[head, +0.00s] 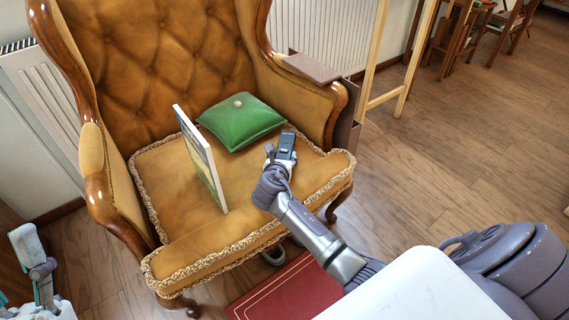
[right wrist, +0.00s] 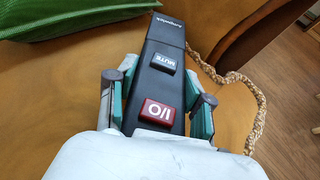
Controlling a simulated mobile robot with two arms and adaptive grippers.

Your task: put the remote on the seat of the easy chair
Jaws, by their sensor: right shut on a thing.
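The easy chair (head: 171,243) has a tufted orange-brown back and a seat with braided trim. My right gripper (head: 279,160) is over the right part of the seat, shut on the black remote (head: 287,144). Whether the remote touches the seat (right wrist: 110,60) I cannot tell. My left gripper (head: 33,254) is at the lower left, away from the chair; its fingers are not clear enough to judge.
A green cushion (head: 240,122) lies at the back of the seat, also in the right wrist view (right wrist: 75,17). A thin book or panel (head: 202,160) stands on the seat to the left.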

